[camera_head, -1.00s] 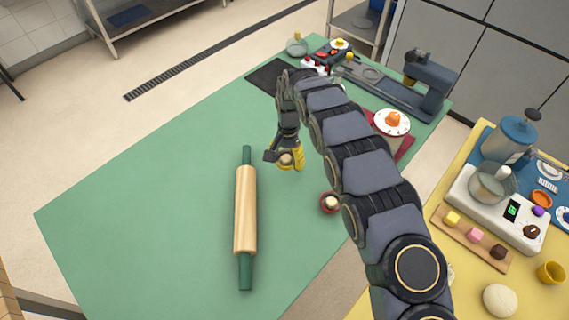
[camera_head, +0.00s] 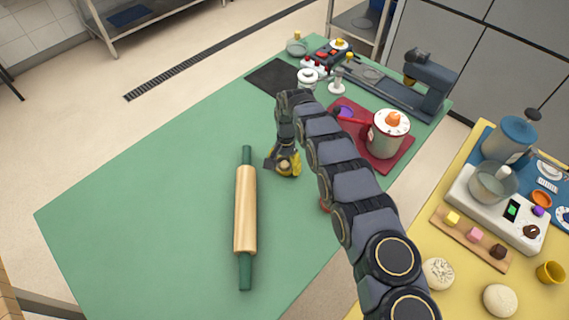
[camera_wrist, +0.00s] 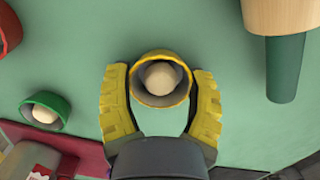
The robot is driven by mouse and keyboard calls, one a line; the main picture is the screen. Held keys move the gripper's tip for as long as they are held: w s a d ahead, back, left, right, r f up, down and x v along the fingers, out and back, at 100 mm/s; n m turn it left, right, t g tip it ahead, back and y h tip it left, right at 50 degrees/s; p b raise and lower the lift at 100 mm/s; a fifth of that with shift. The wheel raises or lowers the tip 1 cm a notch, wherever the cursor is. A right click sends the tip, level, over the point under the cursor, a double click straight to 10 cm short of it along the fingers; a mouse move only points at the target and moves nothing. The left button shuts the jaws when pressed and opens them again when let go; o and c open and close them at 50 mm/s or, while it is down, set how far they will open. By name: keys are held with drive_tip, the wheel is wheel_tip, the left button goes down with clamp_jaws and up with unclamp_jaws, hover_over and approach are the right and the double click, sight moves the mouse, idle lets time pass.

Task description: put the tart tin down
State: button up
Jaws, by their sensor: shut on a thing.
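The tart tin is a small yellow round tin (camera_wrist: 161,99) with a pale ball in it. In the wrist view it sits between the two yellow fingers of my gripper (camera_wrist: 160,82), which is shut on it. In the head view my gripper (camera_head: 285,165) points down over the green table (camera_head: 150,215), just right of the rolling pin's upper end. The tin is mostly hidden there by the fingers. I cannot tell whether its base touches the table.
A rolling pin (camera_head: 245,210) lies left of my gripper. A green tin (camera_wrist: 62,103) and a red tin (camera_wrist: 10,28) stand near in the wrist view. A pot (camera_head: 385,138) stands on a red mat (camera_head: 403,158). The table's left part is clear.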

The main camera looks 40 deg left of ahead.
sight(287, 165)
drive_tip(key=shift+f, duration=0.2)
drive_tip(key=o, duration=1.1)
drive_tip(key=shift+r, duration=0.15)
wheel_tip(287, 165, up, 12)
drive_tip(key=w, duration=0.1)
drive_tip(key=shift+a, duration=0.25)
drive_tip(key=shift+w+r, duration=0.1)
drive_tip(key=shift+w, duration=0.05)
